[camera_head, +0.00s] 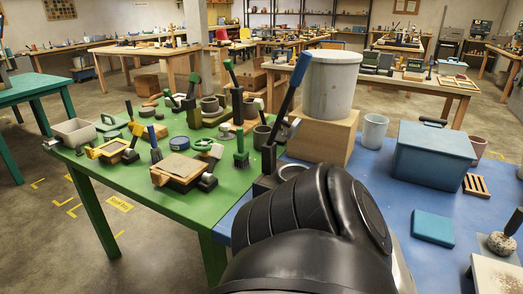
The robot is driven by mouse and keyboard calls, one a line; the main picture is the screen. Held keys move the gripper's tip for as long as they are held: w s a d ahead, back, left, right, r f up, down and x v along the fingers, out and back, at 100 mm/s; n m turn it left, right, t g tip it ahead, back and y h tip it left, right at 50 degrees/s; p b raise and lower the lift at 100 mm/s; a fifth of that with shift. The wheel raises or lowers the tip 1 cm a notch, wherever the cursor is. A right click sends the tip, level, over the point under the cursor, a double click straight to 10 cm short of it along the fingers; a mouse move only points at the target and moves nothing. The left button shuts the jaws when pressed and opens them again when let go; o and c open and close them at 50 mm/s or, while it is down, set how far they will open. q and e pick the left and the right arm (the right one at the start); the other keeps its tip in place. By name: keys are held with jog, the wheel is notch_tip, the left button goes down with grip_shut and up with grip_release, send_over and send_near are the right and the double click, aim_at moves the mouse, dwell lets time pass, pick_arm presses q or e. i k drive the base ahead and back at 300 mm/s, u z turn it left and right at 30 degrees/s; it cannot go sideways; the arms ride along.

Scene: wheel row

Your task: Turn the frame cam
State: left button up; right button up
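I cannot single out the frame cam with certainty. On the green table (208,224), a wooden frame-like block (180,169) with a pale top and dark fittings lies near the front edge. A smaller yellow-rimmed frame (112,148) with dark fittings lies to its left. A lever with a long blue handle (291,82) leans up and right from dark parts near the table seam. A black link of my own arm fills the bottom centre and hides what lies behind it. Neither gripper can be made out.
A wooden box (322,138) bearing a grey drum (331,84) stands behind the arm. The blue table (382,190) on the right carries a blue-grey bin (434,152), a cup (374,131) and a flat blue block (433,228). Several upright levers crowd the green table's back.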

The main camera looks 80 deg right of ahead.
aim_at(217, 150)
jog(key=k, duration=0.25)
jog(key=z, duration=1.3)
